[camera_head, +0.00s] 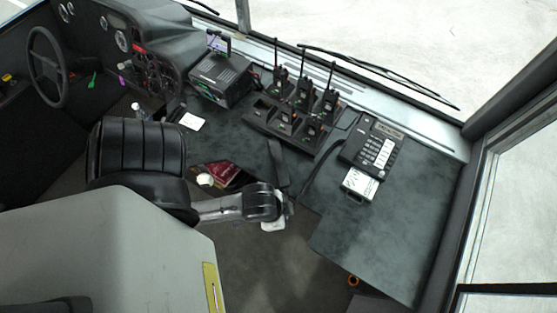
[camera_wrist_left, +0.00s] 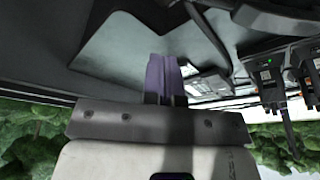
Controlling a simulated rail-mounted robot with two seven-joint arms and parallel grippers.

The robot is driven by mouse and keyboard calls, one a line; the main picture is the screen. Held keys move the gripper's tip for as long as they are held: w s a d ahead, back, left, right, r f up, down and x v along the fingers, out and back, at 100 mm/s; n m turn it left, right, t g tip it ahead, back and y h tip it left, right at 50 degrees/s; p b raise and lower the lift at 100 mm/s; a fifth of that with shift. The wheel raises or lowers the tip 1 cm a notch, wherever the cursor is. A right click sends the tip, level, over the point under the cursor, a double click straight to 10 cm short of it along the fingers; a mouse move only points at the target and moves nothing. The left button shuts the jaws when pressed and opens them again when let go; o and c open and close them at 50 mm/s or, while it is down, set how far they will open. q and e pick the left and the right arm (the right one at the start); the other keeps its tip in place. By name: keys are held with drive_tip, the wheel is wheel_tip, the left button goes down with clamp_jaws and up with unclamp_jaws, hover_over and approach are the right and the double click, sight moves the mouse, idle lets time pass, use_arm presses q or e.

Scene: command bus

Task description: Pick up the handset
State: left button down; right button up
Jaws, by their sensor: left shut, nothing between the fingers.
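The desk phone (camera_head: 375,145) sits on the dark desk on the right side of the head view. A black elongated piece (camera_head: 278,163), which looks like the handset, lies left of it by the desk's near edge. A black cord (camera_head: 320,155) curves from the phone toward that edge. My left arm reaches in from the left. Its gripper hangs just below the black piece, with its fingertips hard to make out there. In the left wrist view the fingers of my left gripper (camera_wrist_left: 162,65) are shut and empty. My right gripper is not in view.
Several walkie-talkies (camera_head: 302,92) stand in a charger left of the phone. A radio unit (camera_head: 220,78) sits farther left. The desk's right part (camera_head: 400,230) is clear.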

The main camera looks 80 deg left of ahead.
use_arm(q)
drive_tip(key=c, duration=1.8)
unclamp_jaws()
drive_tip(key=o, duration=1.3)
drive_tip(key=shift+w, duration=0.1)
